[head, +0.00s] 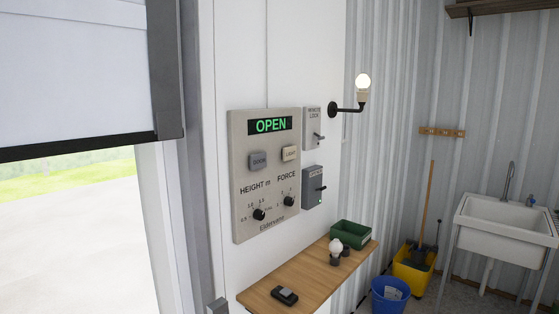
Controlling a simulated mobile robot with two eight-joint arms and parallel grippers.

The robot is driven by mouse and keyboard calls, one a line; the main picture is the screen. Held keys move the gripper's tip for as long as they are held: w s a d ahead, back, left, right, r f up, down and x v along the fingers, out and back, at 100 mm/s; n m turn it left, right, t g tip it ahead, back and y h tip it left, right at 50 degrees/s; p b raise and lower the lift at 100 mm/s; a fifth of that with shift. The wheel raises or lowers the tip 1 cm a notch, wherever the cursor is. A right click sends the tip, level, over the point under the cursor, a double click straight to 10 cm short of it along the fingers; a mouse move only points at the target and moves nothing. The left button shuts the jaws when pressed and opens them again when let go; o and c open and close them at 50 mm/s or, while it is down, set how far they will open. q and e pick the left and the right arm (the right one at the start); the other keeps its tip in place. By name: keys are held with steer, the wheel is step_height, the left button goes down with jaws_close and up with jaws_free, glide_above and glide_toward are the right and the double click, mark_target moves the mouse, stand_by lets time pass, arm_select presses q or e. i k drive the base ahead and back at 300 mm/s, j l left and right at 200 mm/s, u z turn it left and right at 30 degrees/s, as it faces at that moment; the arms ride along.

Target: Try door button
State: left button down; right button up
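A beige door control panel (266,175) is mounted on the white wall in the head view. Its display (271,125) reads OPEN in green. The grey door button (257,161) sits below the display on the left, with a pale light button (290,153) to its right. Two black knobs sit lower, a height knob (260,214) and a force knob (289,201). The garage door (75,75) at left is raised, with daylight and ground showing below its black bottom edge. Neither of my grippers is in view.
Two grey switch boxes, upper (312,129) and lower (313,187), flank the panel. A wooden shelf (318,284) below holds a small black device (284,295), a bulb (336,250) and a green bin (351,235). A lit wall lamp (362,84), buckets and a sink (506,222) stand right.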

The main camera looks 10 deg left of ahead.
mark_target(257, 161)
steer(key=i+l+u, duration=0.1)
steer(key=i+l, duration=1)
steer(key=l, duration=0.2)
steer(key=j+u, duration=0.05)
